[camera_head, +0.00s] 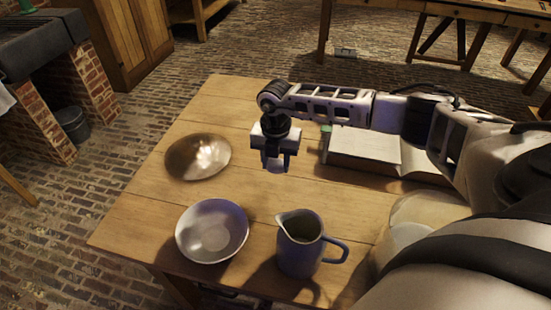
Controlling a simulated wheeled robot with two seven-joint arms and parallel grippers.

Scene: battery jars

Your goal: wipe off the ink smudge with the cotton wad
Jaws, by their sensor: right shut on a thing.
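My right gripper (276,164) comes in from the right and hangs pointing down over the middle of the wooden table. It is shut on a small pale thing that looks like the cotton wad (278,168), mostly hidden between the fingers. The gripper appears to be above the tabletop, though its exact height is hard to tell. I cannot make out an ink smudge on the table; my arm hides part of the surface. My left gripper is not in view.
On the wooden table (150,222) are a shiny metal dish (185,160), a pale bowl (212,240) and a blue-grey jug (298,255) near the front edge. An open book (362,150) lies beneath my right arm. Bare wood shows between the dish and book.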

